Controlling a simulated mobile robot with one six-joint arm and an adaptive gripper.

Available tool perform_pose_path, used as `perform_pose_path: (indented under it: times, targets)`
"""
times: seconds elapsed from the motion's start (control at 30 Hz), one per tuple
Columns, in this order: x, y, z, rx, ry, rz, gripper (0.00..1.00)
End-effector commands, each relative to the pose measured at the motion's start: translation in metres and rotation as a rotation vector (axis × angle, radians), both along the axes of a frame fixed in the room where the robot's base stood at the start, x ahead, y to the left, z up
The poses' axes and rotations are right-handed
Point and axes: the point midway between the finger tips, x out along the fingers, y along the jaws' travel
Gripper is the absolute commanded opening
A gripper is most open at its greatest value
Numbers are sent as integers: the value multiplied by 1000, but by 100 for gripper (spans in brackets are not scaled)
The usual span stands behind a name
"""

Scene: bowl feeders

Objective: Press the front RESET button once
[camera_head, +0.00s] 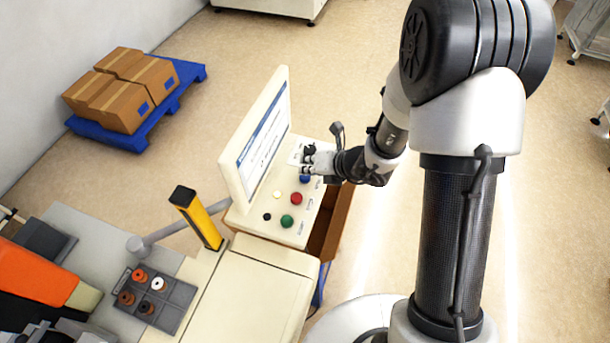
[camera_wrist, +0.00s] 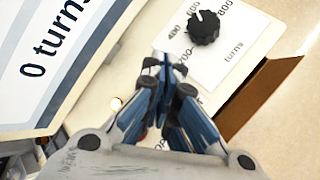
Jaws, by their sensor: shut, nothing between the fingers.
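The control panel (camera_head: 262,222) carries a green button (camera_head: 287,221), a red button (camera_head: 296,198), a blue button (camera_head: 305,179), a small black button (camera_head: 267,216) and a pale lit button (camera_head: 277,194). The button labels are too small to read, so I cannot tell which is RESET. My gripper (camera_head: 307,165) is shut and empty over the panel's far end, beside the blue button. In the wrist view my gripper (camera_wrist: 168,65) points toward a black dial knob (camera_wrist: 204,27). The lit button (camera_wrist: 116,103) shows left of the fingers; other buttons are mostly hidden. I cannot tell any contact.
A screen (camera_head: 258,145) reading "0 turns" in the wrist view rises along the panel's left side. A yellow post (camera_head: 196,217) and a grey parts tray (camera_head: 157,299) stand nearer. A blue pallet (camera_head: 110,132) with boxes lies at the back left. Floor to the right is partly clear.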

Motion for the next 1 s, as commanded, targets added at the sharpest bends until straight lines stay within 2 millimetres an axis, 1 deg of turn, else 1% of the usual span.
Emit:
perform_pose_path:
  times: [0.47, 1.0]
  targets:
    - [0, 0, -4, 0, 0, 0, 0]
    - [0, 0, -15, 0, 0, 0, 0]
